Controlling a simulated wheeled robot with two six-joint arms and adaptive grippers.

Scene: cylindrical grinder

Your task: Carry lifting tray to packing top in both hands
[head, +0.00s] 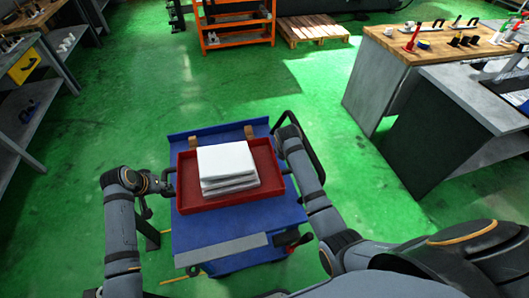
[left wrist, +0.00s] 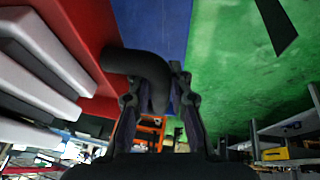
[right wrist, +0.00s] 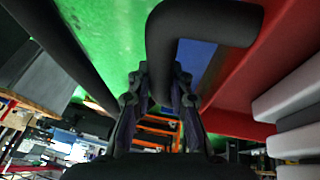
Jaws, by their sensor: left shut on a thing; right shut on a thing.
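The red lifting tray (head: 186,190) is over a blue cart top (head: 205,232) in the head view, with a stack of white slabs (head: 226,162) in it. I cannot tell whether it rests on the cart or hangs just above. My left gripper (head: 167,188) is at the tray's left side. The left wrist view shows its fingers (left wrist: 160,100) shut on a black bent handle (left wrist: 140,64). My right gripper is hidden by its arm at the tray's right side in the head view. In the right wrist view its fingers (right wrist: 160,88) are shut on the other black handle (right wrist: 205,22).
A wooden-topped bench (head: 397,42) with small tools stands at the upper right, beside a grey bench (head: 470,95). An orange shelf (head: 236,38) and a wooden pallet (head: 312,30) are at the back. Another bench (head: 30,60) is at left. Green floor is free between.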

